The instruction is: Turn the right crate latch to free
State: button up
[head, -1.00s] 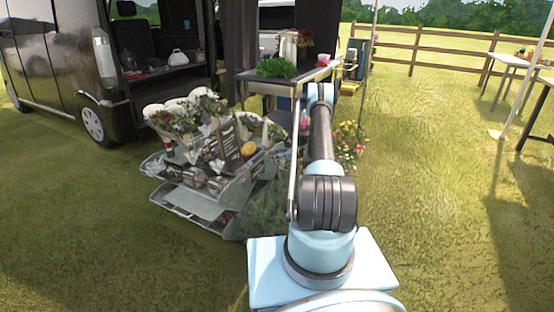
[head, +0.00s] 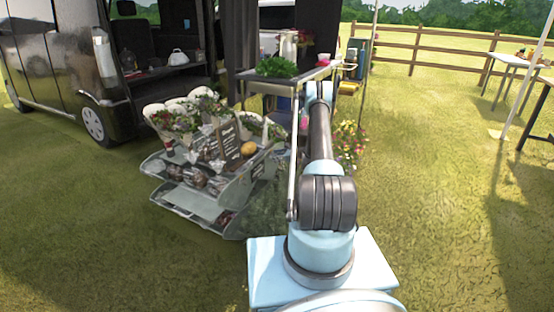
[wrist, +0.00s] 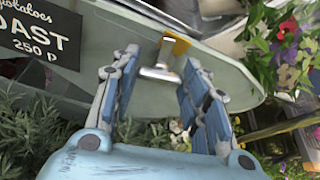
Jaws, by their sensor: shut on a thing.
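The crate latch (wrist: 160,73) shows in the wrist view as a silver tab with a yellow-orange part at its top, on the grey-green side of a crate (wrist: 228,76). My gripper (wrist: 161,58) has its blue-padded fingers on either side of the latch and is shut on it. The exact contact is hard to see. In the head view my arm hides the gripper and the latch.
A black price sign (wrist: 40,32) is at the left in the wrist view, with bright flowers (wrist: 290,50) at the right. In the head view a tiered flower stand (head: 205,190) stands left of my arm, and a table (head: 290,75) stands behind.

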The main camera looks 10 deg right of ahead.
jog(key=shift+s+a+f+n+t+h, duration=0.15)
jog(key=shift+n+t, duration=0.8)
jog(key=shift+n, duration=0.8)
jog(key=shift+s+a+f+n+t+h, duration=0.2)
jog(key=shift+n+t, duration=0.7)
jog(key=shift+n, duration=0.8)
jog(key=shift+s+a+f+n+t+h, duration=0.15)
jog(key=shift+n+t, duration=0.8)
jog(key=shift+n, duration=0.8)
jog(key=o, duration=1)
jog(key=shift+w+d+f, duration=0.1)
jog(key=shift+o, duration=0.2)
jog(key=shift+d, duration=0.1)
